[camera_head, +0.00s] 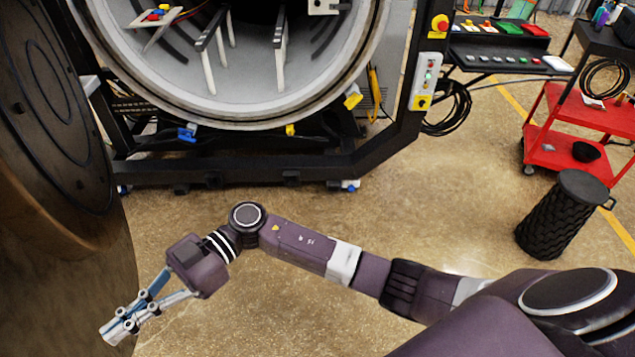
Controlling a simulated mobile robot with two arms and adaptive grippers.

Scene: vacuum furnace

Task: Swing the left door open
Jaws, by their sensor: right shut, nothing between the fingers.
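The left door (40,90) is a large round dark disc along the left edge of the head view. It stands away from the round furnace opening (250,105), whose pale inside and rim show. The door's lower and left parts run out of the picture. My right gripper (112,330) is low at the left, in front of the door's lower right edge. Its fingers are together and hold nothing. I cannot tell whether they touch the door. My left gripper is not in view.
A black frame (250,172) carries the furnace, with a control box (424,80) on its right post. A red cart (580,115) and a black ribbed bin (562,218) stand at the right. The floor (420,200) between them is clear.

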